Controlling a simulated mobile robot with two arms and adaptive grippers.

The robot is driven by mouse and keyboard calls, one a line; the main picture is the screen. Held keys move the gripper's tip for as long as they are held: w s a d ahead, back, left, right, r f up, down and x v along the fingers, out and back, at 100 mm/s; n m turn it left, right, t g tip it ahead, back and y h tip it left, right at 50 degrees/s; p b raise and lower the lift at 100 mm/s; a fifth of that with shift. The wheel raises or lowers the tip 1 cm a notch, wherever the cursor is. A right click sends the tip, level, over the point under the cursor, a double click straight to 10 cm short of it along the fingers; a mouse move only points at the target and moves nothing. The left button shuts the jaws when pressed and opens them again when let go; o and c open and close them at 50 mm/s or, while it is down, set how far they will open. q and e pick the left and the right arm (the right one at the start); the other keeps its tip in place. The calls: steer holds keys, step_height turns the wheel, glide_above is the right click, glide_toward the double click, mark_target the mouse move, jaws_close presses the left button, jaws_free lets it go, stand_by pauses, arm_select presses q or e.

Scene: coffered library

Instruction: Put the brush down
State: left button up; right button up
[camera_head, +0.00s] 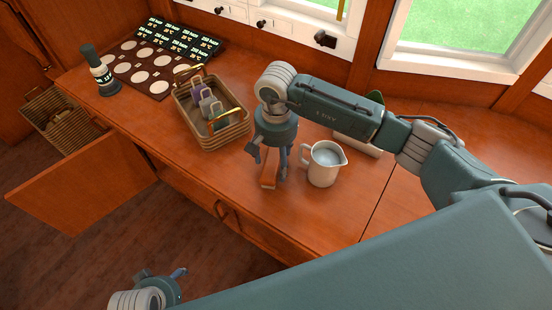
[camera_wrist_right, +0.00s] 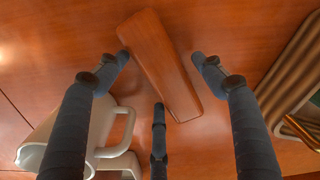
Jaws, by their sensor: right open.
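The brush, a long reddish-brown wooden piece (camera_head: 268,174), lies on the wooden counter (camera_head: 325,218). In the right wrist view the brush (camera_wrist_right: 160,65) lies slanted between the spread fingers. My right gripper (camera_head: 269,160) is open above and around it, pointing down, with a visible gap between the fingers and the wood. In the right wrist view the gripper (camera_wrist_right: 160,75) holds nothing. The brush's underside is hidden. My left gripper (camera_head: 163,276) is low at the bottom of the head view, away from the counter; its fingers look spread and empty.
A white jug (camera_head: 323,164) stands close right of my right gripper. A wicker basket (camera_head: 224,136) with several tagged items is left of it. Farther left are a dark board with pale discs (camera_head: 140,75) and a dark-handled stamp-like object (camera_head: 100,72). A cabinet door (camera_head: 85,185) stands open.

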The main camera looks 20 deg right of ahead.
mark_target(276, 160)
arm_select(q)
steer(key=shift+g, duration=0.3)
steer(key=f, duration=0.2)
steer(key=s+f+p, duration=0.1)
steer(key=f, duration=0.2)
steer(key=shift+s+f, duration=0.1)
steer(key=shift+f, duration=0.1)
arm_select(e)
step_height(276, 160, up, 12)
